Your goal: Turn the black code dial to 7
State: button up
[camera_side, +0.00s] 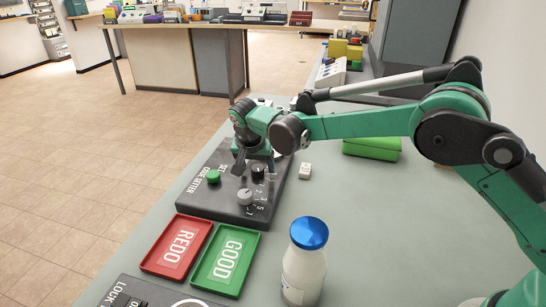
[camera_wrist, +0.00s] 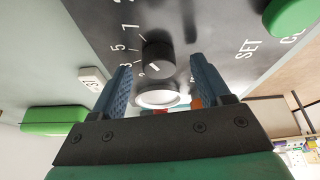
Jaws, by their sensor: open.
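The dark code setter panel (camera_side: 215,207) lies on the grey-green table. In the side view, its black dial (camera_side: 258,172) stands just below my gripper (camera_side: 252,166). In the wrist view, the black dial (camera_wrist: 158,54) lies ahead, roughly between the lines of my fingers. My gripper (camera_wrist: 158,85) is open, its blue fingers apart and not visibly touching the dial. Digits including 1, 5 and 7 (camera_wrist: 134,27) are printed left of the dial. The dial has a pale mark, but I cannot tell which digit it points to.
A grey knob (camera_side: 245,196) and a green button (camera_side: 213,177) stand on the panel. A pale round part (camera_wrist: 157,97) shows between my fingers. Nearby are a small white block (camera_side: 305,171), a green box (camera_side: 372,149), red (camera_side: 150,262) and green (camera_side: 202,276) trays and a blue-capped bottle (camera_side: 304,270).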

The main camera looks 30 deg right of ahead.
jog(key=shift+v, duration=2.6)
jog(key=shift+d+r, duration=0.1)
jog(key=s+d+r+n+t+y, duration=0.15)
jog(key=s+d+r+n, duration=0.25)
jog(key=s+d+r, duration=0.4)
jog(key=s+d+f+n+t, duration=0.1)
jog(key=s, duration=0.5)
jog(key=s+d+f+n+t+y, duration=0.1)
jog(key=s+f+n, duration=0.1)
jog(key=s, duration=0.5)
jog(key=shift+d+n, duration=0.3)
jog(key=shift+d, duration=0.1)
jog(key=shift+r+y, duration=0.1)
jog(key=shift+y, duration=0.15)
